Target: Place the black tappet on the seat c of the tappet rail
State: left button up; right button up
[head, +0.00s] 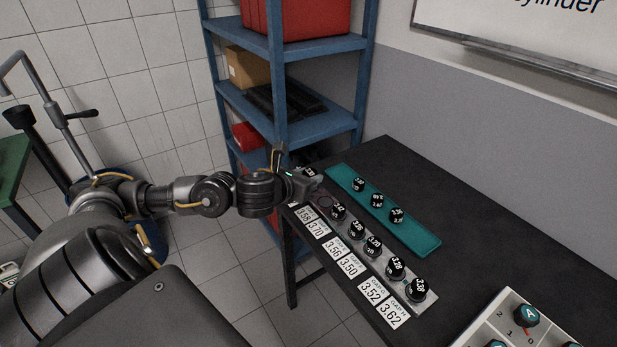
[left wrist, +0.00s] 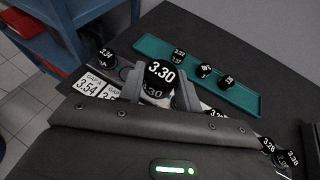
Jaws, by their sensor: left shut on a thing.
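My left gripper (head: 308,184) is over the far end of the tappet rail (head: 431,300). It is shut on a black tappet (left wrist: 160,76) marked 3.30, which shows upright between the fingers in the left wrist view. In the head view the gripper mostly hides this tappet. The rail holds several black tappets, such as one (head: 338,211) just beyond the gripper and one (left wrist: 106,57) marked 3.34 at its far end. A bare round seat (head: 325,202) shows close to the gripper. My right gripper is out of view.
A teal tray (head: 425,243) with three black tappets lies beside the rail. White gap cards (head: 334,248) line the rail's other side. A panel with teal knobs (head: 510,308) stands at the bottom right. A blue shelf (head: 283,90) rises behind the table (head: 480,207).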

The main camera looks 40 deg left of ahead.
pick_arm(q)
jog(key=s+d, duration=0.1)
jog(key=s+d+r, duration=0.1)
jog(key=s, duration=0.1)
jog(key=shift+d+r, duration=0.15)
jog(key=shift+r, duration=0.15)
jog(key=shift+f, duration=0.1)
